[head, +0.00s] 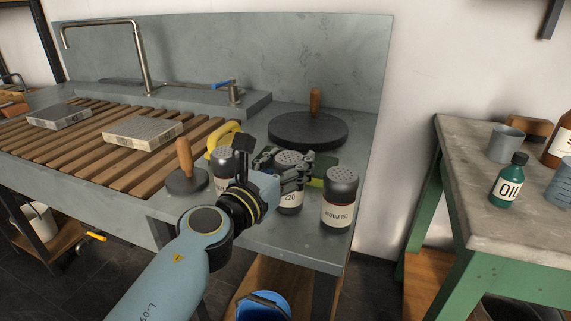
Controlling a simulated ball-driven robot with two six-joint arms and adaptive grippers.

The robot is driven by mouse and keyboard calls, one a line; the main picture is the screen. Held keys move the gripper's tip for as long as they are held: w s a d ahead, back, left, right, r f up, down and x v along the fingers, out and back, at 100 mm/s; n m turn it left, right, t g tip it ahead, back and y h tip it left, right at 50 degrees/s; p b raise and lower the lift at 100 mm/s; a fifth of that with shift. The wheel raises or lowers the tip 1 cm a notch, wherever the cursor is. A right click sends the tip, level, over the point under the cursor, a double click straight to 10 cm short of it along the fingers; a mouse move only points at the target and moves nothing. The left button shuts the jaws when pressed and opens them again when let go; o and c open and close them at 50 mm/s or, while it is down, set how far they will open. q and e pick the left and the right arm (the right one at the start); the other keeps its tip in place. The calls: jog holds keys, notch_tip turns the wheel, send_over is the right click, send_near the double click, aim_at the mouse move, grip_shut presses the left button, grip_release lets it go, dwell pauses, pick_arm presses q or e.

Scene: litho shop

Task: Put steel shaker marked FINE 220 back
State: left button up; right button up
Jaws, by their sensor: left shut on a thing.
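The steel shaker (289,200) with a perforated dark lid stands between two other shakers on the right end of the grey sink counter. Its label is partly hidden and shows "220". My left gripper (288,172) reaches in from the left and is shut on this shaker near its top. The shaker looks upright and at the counter surface; I cannot tell whether its base touches. A similar shaker (224,165) is just left, partly behind my wrist. Another, with a label I read as "MEDIUM 120" (338,208), stands to the right. My right gripper is not in view.
A small dark disc with a wooden handle (187,180) stands left, a larger one (308,130) behind. A yellow object (221,137) lies behind the shakers. Slatted wood with two stone blocks (143,130) is left. A green-legged table (468,212) with a bottle (509,184) stands right.

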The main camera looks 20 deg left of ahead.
pick_arm(q)
jog(key=shift+f, duration=0.2)
jog(key=o, duration=0.8)
jog(key=shift+a, duration=0.1)
jog(key=o, duration=0.4)
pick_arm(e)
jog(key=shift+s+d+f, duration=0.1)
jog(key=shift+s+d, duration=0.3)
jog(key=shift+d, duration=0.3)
pick_arm(q)
jog(key=shift+r, duration=0.2)
jog(key=s, duration=0.4)
jog(key=s+a+b, duration=0.1)
jog(key=s, duration=0.3)
jog(key=s+a, duration=0.1)
jog(key=s, duration=0.2)
jog(key=shift+s+a, duration=0.1)
jog(key=shift+s, duration=0.3)
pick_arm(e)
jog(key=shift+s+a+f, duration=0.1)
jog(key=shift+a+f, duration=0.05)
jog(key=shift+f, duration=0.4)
